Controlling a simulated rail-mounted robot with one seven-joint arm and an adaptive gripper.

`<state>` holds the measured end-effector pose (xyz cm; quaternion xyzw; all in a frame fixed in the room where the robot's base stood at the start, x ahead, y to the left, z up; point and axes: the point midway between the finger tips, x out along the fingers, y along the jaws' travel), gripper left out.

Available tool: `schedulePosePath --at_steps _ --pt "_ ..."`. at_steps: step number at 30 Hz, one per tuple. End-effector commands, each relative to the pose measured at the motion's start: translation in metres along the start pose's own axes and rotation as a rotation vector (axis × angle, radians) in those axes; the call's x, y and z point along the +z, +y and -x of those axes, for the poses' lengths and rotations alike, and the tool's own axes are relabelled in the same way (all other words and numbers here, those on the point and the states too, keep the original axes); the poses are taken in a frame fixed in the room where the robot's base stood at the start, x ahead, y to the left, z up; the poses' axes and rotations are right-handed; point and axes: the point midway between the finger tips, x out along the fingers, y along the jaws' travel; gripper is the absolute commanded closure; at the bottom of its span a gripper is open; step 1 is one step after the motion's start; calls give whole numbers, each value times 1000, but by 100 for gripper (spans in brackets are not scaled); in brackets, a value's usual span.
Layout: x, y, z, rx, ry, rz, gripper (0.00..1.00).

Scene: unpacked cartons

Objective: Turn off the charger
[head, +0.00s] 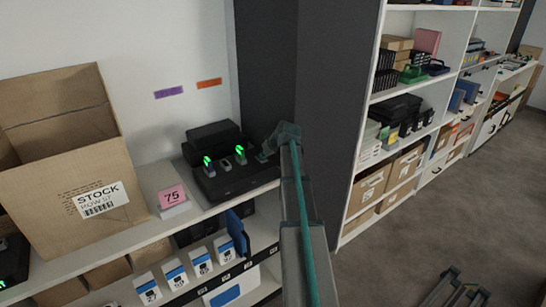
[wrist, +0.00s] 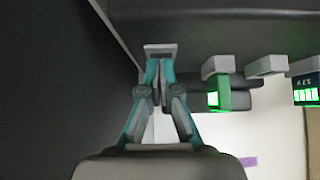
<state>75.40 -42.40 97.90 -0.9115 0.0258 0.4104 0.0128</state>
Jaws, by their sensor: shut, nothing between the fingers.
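The charger (head: 235,183) is a black unit on the white shelf, with small grey blocks standing in it. The left block (head: 208,167) and the right block (head: 240,155) glow green; the middle one (head: 225,164) shows no light. In the wrist view the charger's dark body (wrist: 225,30) fills the top, with the blocks to the right of my gripper. My gripper (head: 266,153) is shut and empty at the charger's right end. In the wrist view its fingertips (wrist: 160,52) meet by the charger's edge; I cannot tell whether they touch it.
A dark column (head: 295,90) stands close on the right of the charger. A black box (head: 213,138) lies behind it. A pink card marked 75 (head: 172,196) and an open carton (head: 65,150) stand to the left. White boxes (head: 200,262) line the shelf below.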

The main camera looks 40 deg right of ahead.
Motion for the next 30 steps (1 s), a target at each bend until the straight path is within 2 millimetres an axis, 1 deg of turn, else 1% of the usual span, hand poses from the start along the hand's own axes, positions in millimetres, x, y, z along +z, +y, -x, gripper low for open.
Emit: schedulePosePath --at_steps 1,8,21,30 --pt "1 3 1 3 -5 -1 100" --pt "0 4 2 4 -7 -1 100" --pt "-9 4 13 4 -7 -1 100" --pt "-10 4 13 4 -7 -1 100"
